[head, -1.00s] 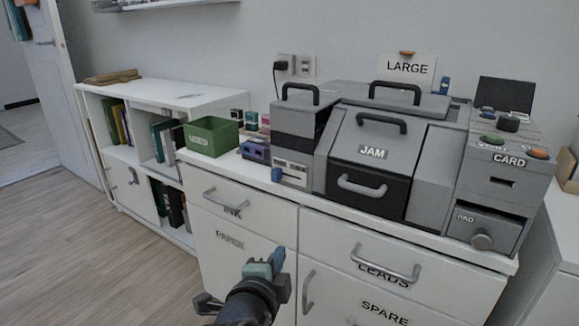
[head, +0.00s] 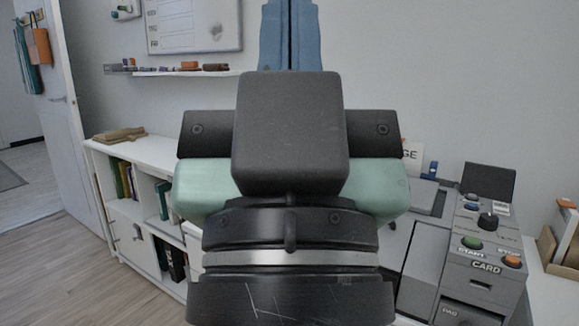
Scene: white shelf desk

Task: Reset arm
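My gripper (head: 290,30) fills the middle of the head view, very close to the camera.
The grey machine's control panel (head: 487,240), with START, STOP and CARD labels, shows at right. A white bookshelf (head: 155,155) stands at left. A wall shelf (head: 185,72) and whiteboard (head: 195,25) are at upper left. A box of folders (head: 562,240) stands far right.

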